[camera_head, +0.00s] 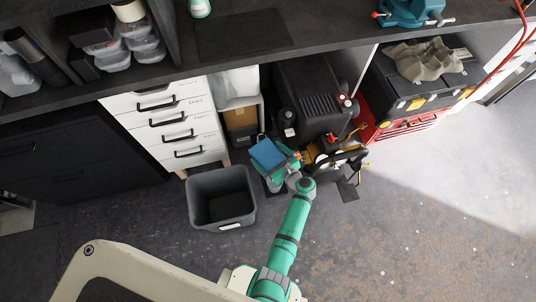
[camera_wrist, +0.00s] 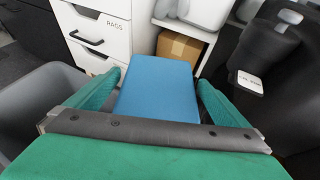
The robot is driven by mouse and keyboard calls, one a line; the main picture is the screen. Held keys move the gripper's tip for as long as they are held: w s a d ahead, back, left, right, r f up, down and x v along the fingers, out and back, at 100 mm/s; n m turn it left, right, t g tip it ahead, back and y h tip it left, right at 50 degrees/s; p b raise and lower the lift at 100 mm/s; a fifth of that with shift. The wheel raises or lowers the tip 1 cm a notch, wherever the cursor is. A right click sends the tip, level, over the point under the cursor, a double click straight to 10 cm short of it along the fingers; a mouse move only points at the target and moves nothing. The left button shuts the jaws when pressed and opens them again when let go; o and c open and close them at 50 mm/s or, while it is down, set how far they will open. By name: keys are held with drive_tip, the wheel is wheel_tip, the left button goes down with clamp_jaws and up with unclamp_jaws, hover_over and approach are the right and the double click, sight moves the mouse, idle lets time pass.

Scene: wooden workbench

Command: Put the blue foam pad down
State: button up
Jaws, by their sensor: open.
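The blue foam pad (camera_head: 267,154) is in front of the shelf bay under the bench, at my gripper (camera_head: 277,165). In the wrist view the pad (camera_wrist: 160,88) lies between the two green fingers of my gripper (camera_wrist: 158,80). The fingers are open, one along each side of the pad, close to its edges. The pad's near end is hidden behind the gripper's grey bar. I cannot tell what is under the pad.
A grey open bin (camera_head: 221,197) stands on the floor left of my gripper. White drawers (camera_head: 170,125) are behind it. A cardboard box (camera_head: 241,120) sits on the shelf behind the pad. A black machine (camera_head: 308,92) stands at the right. Floor at the lower right is clear.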

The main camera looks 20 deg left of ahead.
drive_tip(key=shift+d+r, duration=0.1)
drive_tip(key=shift+r, duration=0.55)
drive_tip(key=v, duration=1.1)
drive_tip(key=s+d+f+n+t+h, duration=0.1)
drive_tip(key=s+d+f+n+h, duration=0.15)
drive_tip(key=s, duration=0.35)
drive_tip(key=s+d+f+n+h, duration=0.1)
drive_tip(key=s+f+n+h, duration=0.15)
drive_tip(key=s, duration=0.35)
drive_tip(key=s+d+r+n+t+h, duration=0.1)
drive_tip(key=s+d+r+n+h, duration=0.2)
drive_tip(key=s, duration=0.4)
drive_tip(key=s+r+n+t+h, duration=0.1)
drive_tip(key=s+r+n+t, duration=0.1)
drive_tip(key=r+n, duration=0.3)
drive_tip(key=s+d+r+n+t+h, duration=0.1)
drive_tip(key=s+r+n, duration=0.4)
drive_tip(key=r, duration=0.8)
drive_tip(key=s+r+n+t+h, duration=0.1)
drive_tip(key=s+r+n+t, duration=0.2)
drive_tip(key=r+n, duration=0.3)
wheel_tip(320, 180, up, 4)
drive_tip(key=shift+s+d+f+n, duration=0.2)
drive_tip(key=shift+s+d+n, duration=0.15)
drive_tip(key=shift+s, duration=0.1)
